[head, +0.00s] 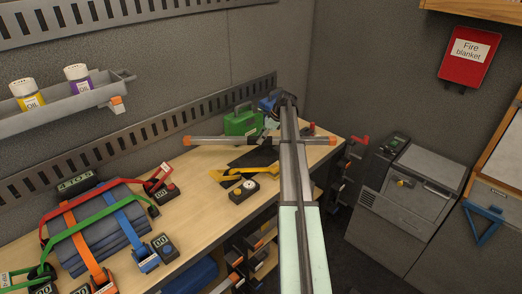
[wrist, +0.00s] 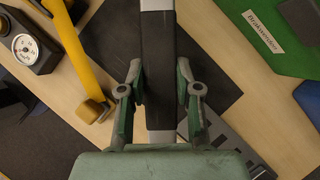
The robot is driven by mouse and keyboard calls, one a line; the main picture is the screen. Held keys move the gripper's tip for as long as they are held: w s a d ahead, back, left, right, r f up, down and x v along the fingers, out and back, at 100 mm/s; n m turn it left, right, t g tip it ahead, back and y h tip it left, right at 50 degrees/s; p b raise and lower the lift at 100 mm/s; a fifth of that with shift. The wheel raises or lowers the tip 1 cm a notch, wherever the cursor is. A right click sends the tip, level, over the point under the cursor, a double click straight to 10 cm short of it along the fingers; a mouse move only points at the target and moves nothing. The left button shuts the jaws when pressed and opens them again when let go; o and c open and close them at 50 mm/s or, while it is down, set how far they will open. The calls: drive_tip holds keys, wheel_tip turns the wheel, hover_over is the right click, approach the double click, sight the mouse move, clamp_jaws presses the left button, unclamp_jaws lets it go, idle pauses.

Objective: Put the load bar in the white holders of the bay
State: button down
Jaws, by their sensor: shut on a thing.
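The load bar (head: 220,141) is a grey bar with orange ends, lying crosswise over the bench in the head view; my arm hides part of its right half. In the wrist view its dark middle grip (wrist: 160,70) runs up the picture between my fingers. My gripper (wrist: 160,82) is shut on that grip, with one finger on each side. In the head view my arm hides the gripper. I cannot make out the white holders of the bay in either view.
A black mat (head: 262,156), yellow tool (head: 228,175) and gauge (head: 244,191) lie below the bar. A green case (head: 241,121) stands behind. A strapped blue roll (head: 100,240) fills the bench's left. Racks hang under the front edge; a grey machine (head: 415,185) stands right.

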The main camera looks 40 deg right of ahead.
sight(271, 138)
drive_tip(key=shift+f+p, duration=0.9)
drive_tip(key=shift+f, duration=3.15)
drive_tip(key=c, duration=0.8)
unclamp_jaws()
drive_tip(key=shift+f, duration=0.15)
drive_tip(key=b+v, duration=0.3)
drive_tip(key=v, duration=0.8)
drive_tip(key=shift+b, duration=0.35)
drive_tip(key=shift+o, duration=0.4)
drive_tip(key=shift+s+d+r, duration=0.15)
drive_tip(key=shift+s+r, duration=0.05)
drive_tip(key=shift+r, duration=0.4)
